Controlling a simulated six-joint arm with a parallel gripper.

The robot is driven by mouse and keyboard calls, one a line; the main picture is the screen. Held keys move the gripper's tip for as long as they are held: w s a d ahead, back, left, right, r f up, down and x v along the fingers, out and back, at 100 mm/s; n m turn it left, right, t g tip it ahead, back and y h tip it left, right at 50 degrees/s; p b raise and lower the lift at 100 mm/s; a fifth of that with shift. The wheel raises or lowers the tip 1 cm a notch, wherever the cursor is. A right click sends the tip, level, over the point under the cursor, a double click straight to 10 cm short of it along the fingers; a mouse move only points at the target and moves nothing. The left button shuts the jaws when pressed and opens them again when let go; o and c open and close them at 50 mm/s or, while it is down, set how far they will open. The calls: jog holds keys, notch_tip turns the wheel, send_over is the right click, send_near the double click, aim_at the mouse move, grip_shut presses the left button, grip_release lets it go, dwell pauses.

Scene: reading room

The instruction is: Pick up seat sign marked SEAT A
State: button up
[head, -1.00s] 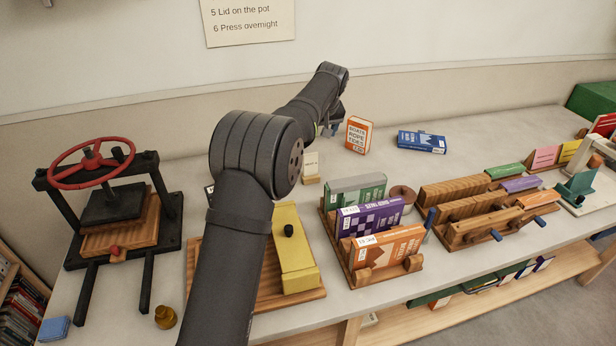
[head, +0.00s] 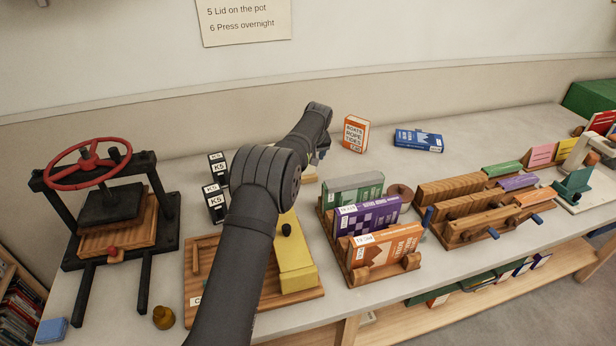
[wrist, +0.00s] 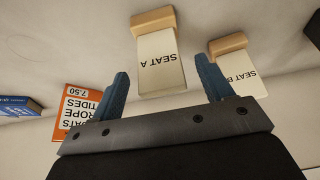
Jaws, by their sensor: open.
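The sign marked SEAT A (wrist: 158,62) is a cream card in a pale wooden block, seen upside down in the wrist view. It lies between the spread blue fingers of my gripper (wrist: 163,70), near their tips, with no visible contact. A like sign marked SEAT B (wrist: 236,66) stands just right of the right finger. In the head view my gripper (head: 321,152) is at the back of the table, partly hidden by my arm. Only a sliver of a pale block shows below it there, and I cannot tell which sign that is.
An orange book (head: 355,133) stands near my gripper, and it also shows in the wrist view (wrist: 85,112). A blue book (head: 419,140) lies farther right. Black K5 blocks (head: 215,203) stand left of my arm. Book racks (head: 385,268) fill the front right.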

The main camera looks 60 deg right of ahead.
aim_at(309, 175)
jog(key=shift+x, duration=1.35)
jog(key=shift+c, duration=0.4)
jog(key=c, duration=1.3)
jog(key=shift+r, duration=0.15)
